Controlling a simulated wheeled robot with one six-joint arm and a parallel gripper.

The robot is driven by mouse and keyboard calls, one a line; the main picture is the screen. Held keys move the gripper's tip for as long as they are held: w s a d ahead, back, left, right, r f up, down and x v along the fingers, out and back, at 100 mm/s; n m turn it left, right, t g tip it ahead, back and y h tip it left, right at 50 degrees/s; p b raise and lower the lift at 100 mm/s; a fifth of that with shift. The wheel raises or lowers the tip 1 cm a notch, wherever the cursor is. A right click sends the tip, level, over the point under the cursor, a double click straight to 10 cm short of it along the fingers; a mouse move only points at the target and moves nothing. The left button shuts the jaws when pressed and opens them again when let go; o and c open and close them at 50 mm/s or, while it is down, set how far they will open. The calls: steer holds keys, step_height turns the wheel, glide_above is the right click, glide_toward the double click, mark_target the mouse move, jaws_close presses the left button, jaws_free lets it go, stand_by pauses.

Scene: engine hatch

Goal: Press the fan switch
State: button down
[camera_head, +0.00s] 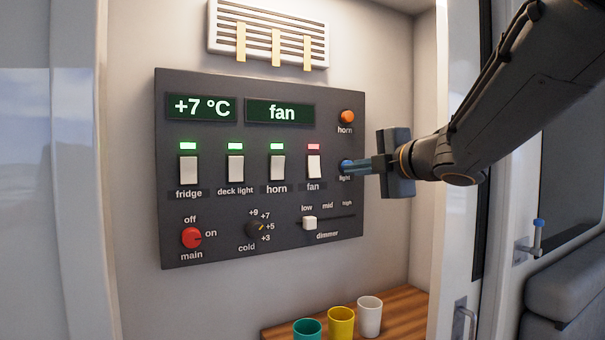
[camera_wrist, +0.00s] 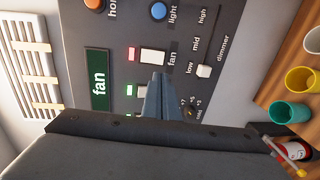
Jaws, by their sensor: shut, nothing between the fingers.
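The fan switch (camera_head: 313,167) is a white rocker on the dark panel (camera_head: 260,257), above the label "fan", with a red lamp (camera_head: 313,147) lit over it. It also shows in the wrist view (camera_wrist: 153,57), beside the same red lamp (camera_wrist: 133,54). My gripper (camera_head: 346,168) is shut and empty. In the head view its fingertips are right of the fan switch, over the light button.
The fridge (camera_head: 188,169), deck light (camera_head: 235,168) and horn (camera_head: 277,168) switches have green lamps. The display (camera_head: 282,112) reads "fan". An orange horn button (camera_head: 347,117) and the dimmer slider (camera_head: 310,223) are near. Cups (camera_head: 341,321) stand on a wooden shelf below.

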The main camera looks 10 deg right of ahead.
mark_target(316, 175)
steer(key=shift+w+f, duration=0.1)
steer(key=p+x, duration=0.3)
steer(key=x, duration=1.1)
stand_by(0.3)
